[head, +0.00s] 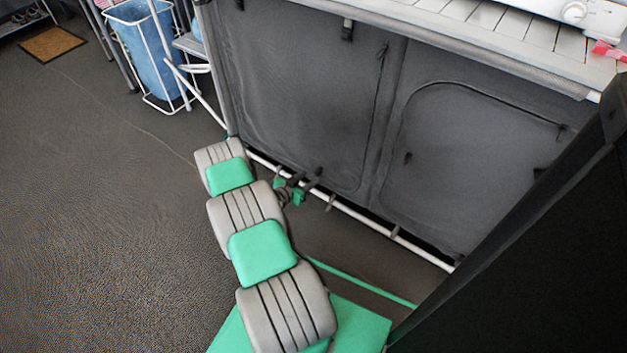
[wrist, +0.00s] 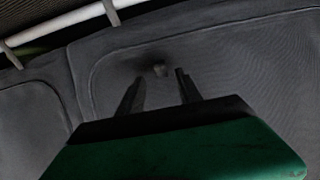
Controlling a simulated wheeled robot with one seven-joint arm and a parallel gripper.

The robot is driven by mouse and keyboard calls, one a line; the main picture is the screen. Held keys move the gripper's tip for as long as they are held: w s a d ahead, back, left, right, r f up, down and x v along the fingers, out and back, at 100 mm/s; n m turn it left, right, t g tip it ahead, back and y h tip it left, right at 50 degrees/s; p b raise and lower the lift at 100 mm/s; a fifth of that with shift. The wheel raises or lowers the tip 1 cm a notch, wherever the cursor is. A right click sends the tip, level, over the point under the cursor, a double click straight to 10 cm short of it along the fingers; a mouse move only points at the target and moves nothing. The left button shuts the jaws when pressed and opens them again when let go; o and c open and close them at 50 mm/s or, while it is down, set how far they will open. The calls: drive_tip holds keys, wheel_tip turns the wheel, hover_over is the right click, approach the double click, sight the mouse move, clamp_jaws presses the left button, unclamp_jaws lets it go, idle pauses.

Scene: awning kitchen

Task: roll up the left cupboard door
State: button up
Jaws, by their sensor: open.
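The left cupboard door (head: 300,90) is a dark grey fabric panel, hanging down flat with a curved seam on its right side. It also fills much of the wrist view (wrist: 240,75), which looks upside down. My gripper (head: 309,176) is low in front of this door, near its bottom edge. In the wrist view its two dark fingers (wrist: 158,83) are apart with nothing held between them. I cannot tell whether the fingers touch the fabric.
The right cupboard door (head: 460,160) is also down. A white rail (head: 345,208) runs under the cupboard. A slatted worktop (head: 490,22) is above. A wire rack with a blue bag (head: 145,45) stands left. The floor (head: 90,220) at left is clear.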

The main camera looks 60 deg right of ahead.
sight(317, 173)
drive_tip(key=b+x, duration=0.1)
drive_tip(key=x, duration=0.3)
drive_tip(key=shift+d+f, duration=0.15)
drive_tip(key=shift+d, duration=0.05)
drive_tip(key=shift+c, duration=0.4)
clamp_jaws()
drive_tip(key=shift+s+a, duration=0.1)
idle(0.7)
